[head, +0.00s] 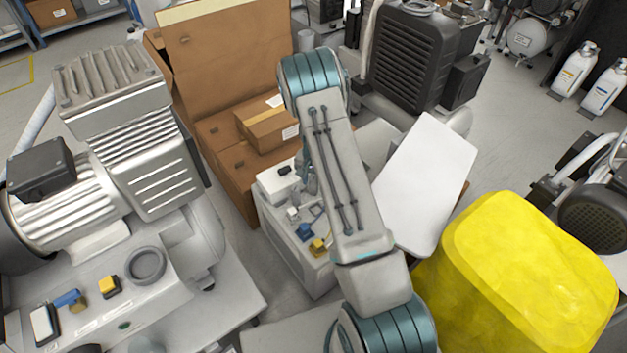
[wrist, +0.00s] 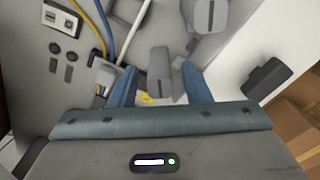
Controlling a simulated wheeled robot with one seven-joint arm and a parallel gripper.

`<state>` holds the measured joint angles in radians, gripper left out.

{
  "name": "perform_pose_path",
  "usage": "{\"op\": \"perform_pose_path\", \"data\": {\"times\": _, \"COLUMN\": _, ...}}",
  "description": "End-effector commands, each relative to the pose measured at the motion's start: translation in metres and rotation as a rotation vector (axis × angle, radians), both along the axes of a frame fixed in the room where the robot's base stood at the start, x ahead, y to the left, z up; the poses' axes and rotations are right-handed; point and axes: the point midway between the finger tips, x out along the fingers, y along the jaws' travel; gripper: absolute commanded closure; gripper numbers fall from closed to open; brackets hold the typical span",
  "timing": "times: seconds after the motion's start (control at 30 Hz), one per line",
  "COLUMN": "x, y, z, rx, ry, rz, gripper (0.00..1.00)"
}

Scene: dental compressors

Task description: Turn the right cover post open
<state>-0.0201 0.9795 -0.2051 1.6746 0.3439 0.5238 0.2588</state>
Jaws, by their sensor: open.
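In the wrist view my gripper (wrist: 160,68) is open, with one blue finger on each side of an upright grey post (wrist: 160,62). I cannot tell whether the fingers touch it. This post looks like the right cover post; a shorter grey piece (wrist: 104,70) stands to its left, partly behind the left finger. A round grey knob with a dark slot mark (wrist: 208,15) is above right. All sit by a grey panel (wrist: 30,100). In the head view my arm hides the gripper and the posts.
Yellow and blue cables (wrist: 98,30) and a white tube (wrist: 133,30) run close left of the post. A black handle-like part (wrist: 267,79) juts from a white surface at right.

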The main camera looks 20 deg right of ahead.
Motion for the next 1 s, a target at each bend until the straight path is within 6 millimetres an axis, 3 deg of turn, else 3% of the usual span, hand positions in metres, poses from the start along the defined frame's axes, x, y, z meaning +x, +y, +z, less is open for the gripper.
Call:
{"op": "perform_pose_path", "data": {"times": 0.6, "x": 0.000, "y": 0.000, "z": 0.119, "rx": 0.000, "ry": -0.002, "rz": 0.001, "gripper": 0.56}}
{"op": "perform_pose_path", "data": {"times": 0.8, "x": 0.000, "y": 0.000, "z": 0.135, "rx": 0.000, "ry": 0.000, "rz": 0.000, "gripper": 0.56}}
{"op": "perform_pose_path", "data": {"times": 1.0, "x": 0.000, "y": 0.000, "z": 0.136, "rx": 0.000, "ry": 0.000, "rz": 0.000, "gripper": 0.56}}
